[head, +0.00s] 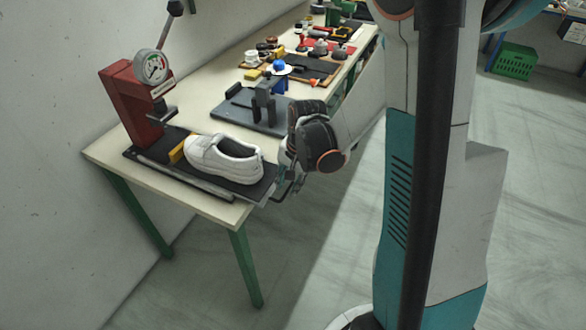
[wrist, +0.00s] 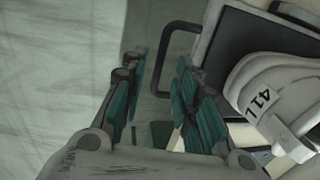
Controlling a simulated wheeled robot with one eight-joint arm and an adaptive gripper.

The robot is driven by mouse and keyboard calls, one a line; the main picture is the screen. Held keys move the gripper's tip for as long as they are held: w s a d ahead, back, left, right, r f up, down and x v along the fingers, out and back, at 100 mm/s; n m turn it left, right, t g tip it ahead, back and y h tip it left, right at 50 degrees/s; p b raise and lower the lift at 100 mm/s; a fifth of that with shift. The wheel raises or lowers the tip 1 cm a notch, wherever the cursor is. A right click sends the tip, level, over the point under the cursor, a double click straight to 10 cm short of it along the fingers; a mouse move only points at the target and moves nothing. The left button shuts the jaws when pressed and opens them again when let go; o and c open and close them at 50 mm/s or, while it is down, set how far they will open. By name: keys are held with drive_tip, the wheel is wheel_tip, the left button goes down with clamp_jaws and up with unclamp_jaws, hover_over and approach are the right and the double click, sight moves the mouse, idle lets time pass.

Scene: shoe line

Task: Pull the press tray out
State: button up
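The press tray (head: 264,186) is a flat black plate on the table's near end, below the red press (head: 135,105). A white shoe (head: 225,160) lies on it. In the wrist view the tray (wrist: 255,50) is at the right, with the shoe (wrist: 265,92) marked "41L". The tray's dark U-shaped handle (wrist: 164,42) sticks out from its edge. My gripper (wrist: 160,66) is open, with teal fingers on either side of the handle's bar in the picture. I cannot tell whether they touch it. In the head view my gripper (head: 284,190) is beside the tray's right end.
A yellow block (head: 179,150) is beside the shoe's left end. A dark fixture (head: 250,112) stands behind the tray, close to my wrist. A green crate (head: 513,62) is on the floor at the back right. Floor beside the table is clear.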

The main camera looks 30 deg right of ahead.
wheel_tip(320, 180, up, 11)
drive_tip(key=s+d, duration=0.1)
drive_tip(key=shift+s, duration=0.35)
idle(0.4)
